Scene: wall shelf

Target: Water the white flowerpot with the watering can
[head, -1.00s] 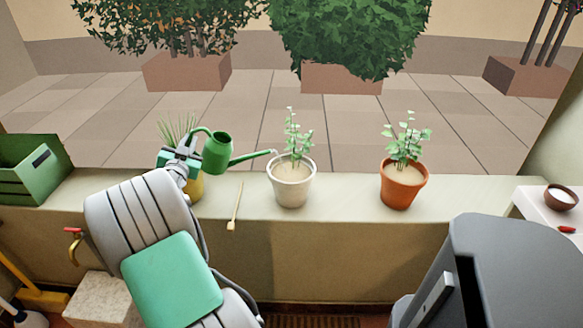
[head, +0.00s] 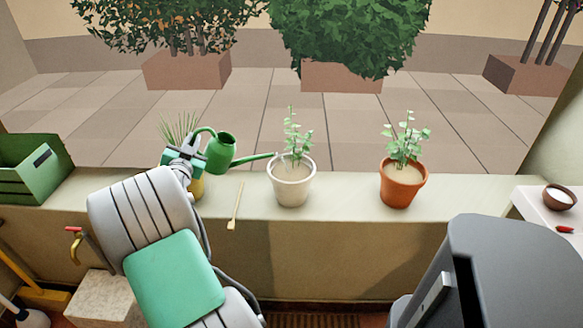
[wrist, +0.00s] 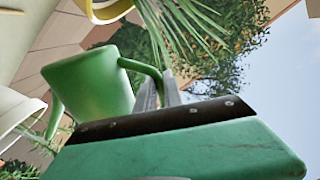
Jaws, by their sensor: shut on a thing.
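The green watering can (head: 221,152) is held in the air above the sill, its spout pointing right. The spout tip is over the left rim of the white flowerpot (head: 291,191), which holds pale soil and a leafy plant (head: 296,140). My gripper (head: 188,148) is shut on the can's handle at the can's left. In the wrist view the can (wrist: 90,88) hangs from its handle at the fingers (wrist: 163,92), and part of the white pot (wrist: 15,112) shows at the left edge.
A yellow pot (head: 197,186) with a spiky plant stands behind my gripper. A terracotta pot (head: 402,190) stands right of the white one. A small wooden stick (head: 235,208) lies on the sill (head: 340,192). A green crate (head: 30,170) is at far left.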

